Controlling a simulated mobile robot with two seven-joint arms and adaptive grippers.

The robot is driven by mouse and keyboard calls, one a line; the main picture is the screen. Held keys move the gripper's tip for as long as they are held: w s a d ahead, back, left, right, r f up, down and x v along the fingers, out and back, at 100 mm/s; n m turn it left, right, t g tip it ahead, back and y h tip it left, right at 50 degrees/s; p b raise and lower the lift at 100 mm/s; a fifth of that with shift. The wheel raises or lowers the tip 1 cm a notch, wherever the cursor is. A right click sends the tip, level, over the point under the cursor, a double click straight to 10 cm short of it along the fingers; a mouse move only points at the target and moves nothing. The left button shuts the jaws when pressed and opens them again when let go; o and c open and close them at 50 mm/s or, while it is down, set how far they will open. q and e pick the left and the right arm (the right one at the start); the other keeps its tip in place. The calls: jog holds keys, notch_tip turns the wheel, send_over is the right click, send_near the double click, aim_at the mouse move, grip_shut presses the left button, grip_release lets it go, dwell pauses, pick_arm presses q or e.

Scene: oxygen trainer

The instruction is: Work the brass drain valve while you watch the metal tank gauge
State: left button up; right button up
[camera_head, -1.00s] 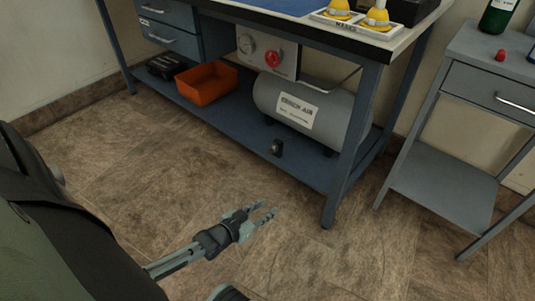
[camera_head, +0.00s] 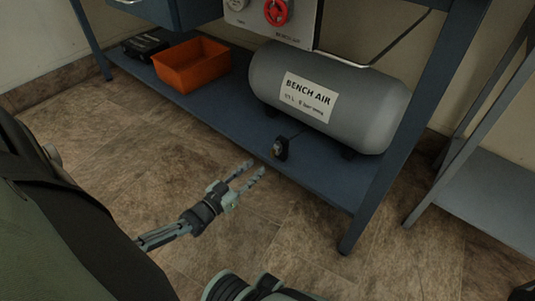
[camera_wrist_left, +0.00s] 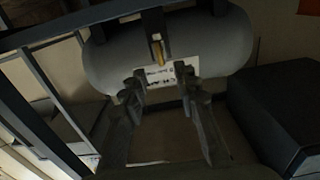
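The grey metal tank (camera_head: 330,97) with a white BENCH AIR label lies on the blue lower shelf. A small dark fitting with a round face (camera_head: 280,149) stands in front of it; I cannot read the face or tell whether it is the gauge. In the left wrist view, a narrow brass-coloured piece (camera_wrist_left: 157,50), perhaps the drain valve, shows in a dark mount before the tank (camera_wrist_left: 100,62). My left gripper (camera_head: 255,168) is open and empty, short of the fitting and apart from it. Its two fingers (camera_wrist_left: 163,76) are spread below the brass piece. My right gripper is not in view.
An orange bin (camera_head: 192,66) and a black case (camera_head: 145,46) sit left on the shelf (camera_head: 225,100). A panel with a red knob (camera_head: 277,11) hangs above. A bench leg (camera_head: 400,140) and a grey side stand (camera_head: 490,200) are at right. Floor before the shelf is clear.

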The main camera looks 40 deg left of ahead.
aim_at(271, 153)
pick_arm(q)
jog(key=w, duration=0.2)
jog(key=w+b, duration=0.1)
jog(key=w, duration=0.2)
jog(key=w+b, duration=0.1)
jog(key=w, duration=0.1)
jog(key=shift+w+d, duration=0.25)
jog(key=shift+d, duration=0.1)
grip_shut()
